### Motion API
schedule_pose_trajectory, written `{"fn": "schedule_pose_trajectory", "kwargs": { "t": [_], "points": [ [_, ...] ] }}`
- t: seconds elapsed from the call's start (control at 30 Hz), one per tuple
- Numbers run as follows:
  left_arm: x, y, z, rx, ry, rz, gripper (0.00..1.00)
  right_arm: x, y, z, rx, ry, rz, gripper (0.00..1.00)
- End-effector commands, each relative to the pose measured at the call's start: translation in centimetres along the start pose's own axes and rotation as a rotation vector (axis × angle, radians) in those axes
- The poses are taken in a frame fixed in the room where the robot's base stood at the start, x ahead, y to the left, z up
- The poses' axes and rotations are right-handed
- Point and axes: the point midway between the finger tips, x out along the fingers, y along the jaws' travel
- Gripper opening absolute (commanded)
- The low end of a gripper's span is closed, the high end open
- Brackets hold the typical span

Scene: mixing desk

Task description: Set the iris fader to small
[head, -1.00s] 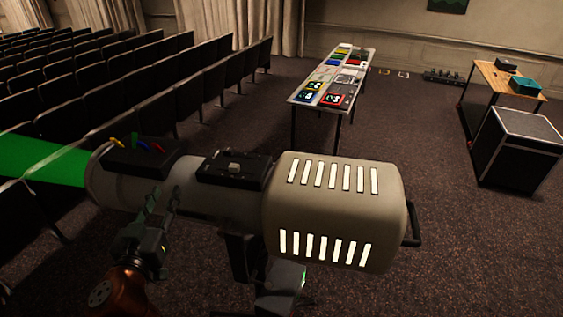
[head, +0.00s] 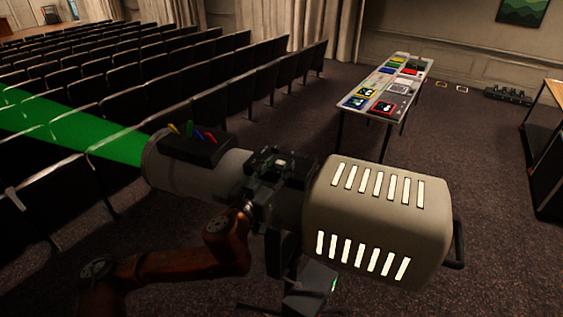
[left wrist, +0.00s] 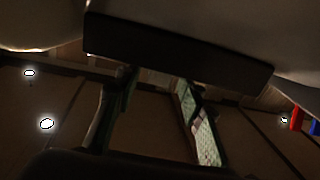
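The spotlight has a pale lamp housing (head: 375,215) and a grey barrel (head: 225,170) throwing a green beam to the left. The iris fader box (head: 297,158) is dark and sits on top of the barrel, just left of the housing. Its small pale knob (head: 281,163) shows at the gripper's fingers. My left gripper (head: 270,168) reaches over the fader box from the near side and partly hides it. In the left wrist view, its two fingers (left wrist: 160,115) are apart near a dark box (left wrist: 180,50); contact with the knob cannot be told. My right gripper is out of view.
A dark box with coloured levers (head: 193,145) sits on the barrel further left. A table (head: 408,72) with coloured gel frames stands behind. Rows of dark seats (head: 190,75) fill the back left. Carpet is clear between the spotlight and table.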

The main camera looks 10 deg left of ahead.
Motion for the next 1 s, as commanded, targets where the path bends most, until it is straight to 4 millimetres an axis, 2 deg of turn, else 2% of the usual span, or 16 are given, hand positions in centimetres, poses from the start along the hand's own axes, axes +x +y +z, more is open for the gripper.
{"fn": "schedule_pose_trajectory", "kwargs": {
  "t": [0.2,0.47,1.0],
  "points": [
    [1.6,0.0,-0.1,0.003,0.001,0.000,0.36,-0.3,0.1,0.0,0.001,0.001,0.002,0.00],
    [1.7,0.0,0.0,0.003,0.001,0.001,0.36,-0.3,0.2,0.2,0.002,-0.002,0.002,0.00],
    [1.6,0.0,0.0,0.003,0.001,0.001,0.00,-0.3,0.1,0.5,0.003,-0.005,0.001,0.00]
  ]
}}
